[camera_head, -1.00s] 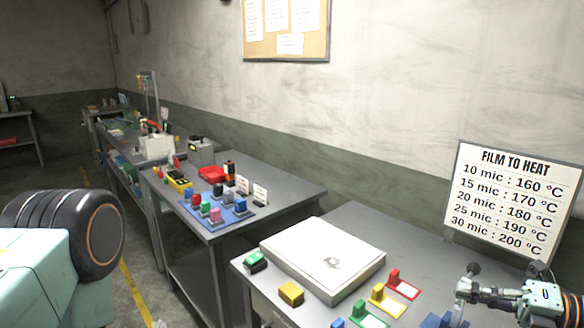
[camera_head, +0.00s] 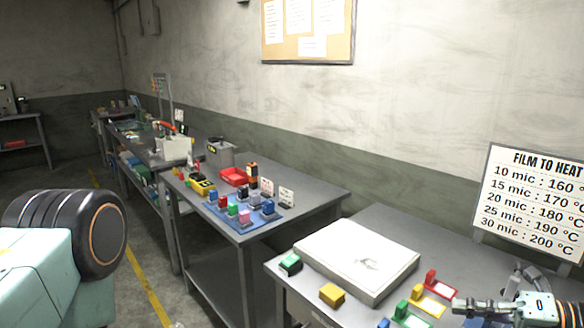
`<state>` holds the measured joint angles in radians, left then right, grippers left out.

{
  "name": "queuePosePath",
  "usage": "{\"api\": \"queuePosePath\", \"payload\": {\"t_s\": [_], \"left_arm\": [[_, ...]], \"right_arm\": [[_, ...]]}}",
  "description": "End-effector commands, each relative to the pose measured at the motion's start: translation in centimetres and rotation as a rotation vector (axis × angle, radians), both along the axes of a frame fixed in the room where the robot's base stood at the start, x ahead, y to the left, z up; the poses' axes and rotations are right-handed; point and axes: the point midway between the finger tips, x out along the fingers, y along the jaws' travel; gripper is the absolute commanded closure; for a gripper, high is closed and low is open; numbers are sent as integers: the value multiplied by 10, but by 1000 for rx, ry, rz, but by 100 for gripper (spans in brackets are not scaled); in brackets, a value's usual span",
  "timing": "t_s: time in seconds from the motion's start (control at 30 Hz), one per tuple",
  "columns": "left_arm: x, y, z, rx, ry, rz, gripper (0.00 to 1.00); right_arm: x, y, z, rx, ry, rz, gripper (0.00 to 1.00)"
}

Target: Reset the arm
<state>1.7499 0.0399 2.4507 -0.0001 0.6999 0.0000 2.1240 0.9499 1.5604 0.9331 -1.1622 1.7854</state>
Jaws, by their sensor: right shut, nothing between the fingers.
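My right gripper (camera_head: 470,307) reaches in from the lower right edge, over the near table. Its fingers are shut with nothing between them and point left. It is close to the red (camera_head: 440,285) and yellow (camera_head: 428,302) coloured holders on the table, apart from the white flat box (camera_head: 357,258). My left gripper is not in view. A part of my own body with a black round joint fills the lower left.
A green block (camera_head: 290,264) and a yellow block (camera_head: 332,294) lie by the white box. The film-to-heat sign (camera_head: 535,203) stands behind. A second table (camera_head: 310,200) holds a blue mat with coloured blocks and a red tray (camera_head: 235,177). Floor shows between the tables and my body.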

Motion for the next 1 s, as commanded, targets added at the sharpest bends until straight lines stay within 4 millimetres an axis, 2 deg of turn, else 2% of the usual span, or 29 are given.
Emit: {"api": "queuePosePath", "payload": {"t_s": [0.17,0.27,0.37,0.5,0.63,0.8,1.0], "left_arm": [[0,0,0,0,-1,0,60],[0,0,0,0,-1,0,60],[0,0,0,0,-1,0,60],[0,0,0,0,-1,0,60],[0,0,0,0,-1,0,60],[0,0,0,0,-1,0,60],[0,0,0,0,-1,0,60]], "right_arm": [[-20,27,-42,-186,-12,112,100],[-37,43,-70,-309,-30,202,100],[-62,60,-102,-459,-68,334,100],[-118,79,-156,-717,-182,642,100],[-174,84,-197,-924,-365,1007,100],[-234,78,-226,-1072,-695,1514,100],[-279,77,-235,-1059,-1183,2047,100]]}}
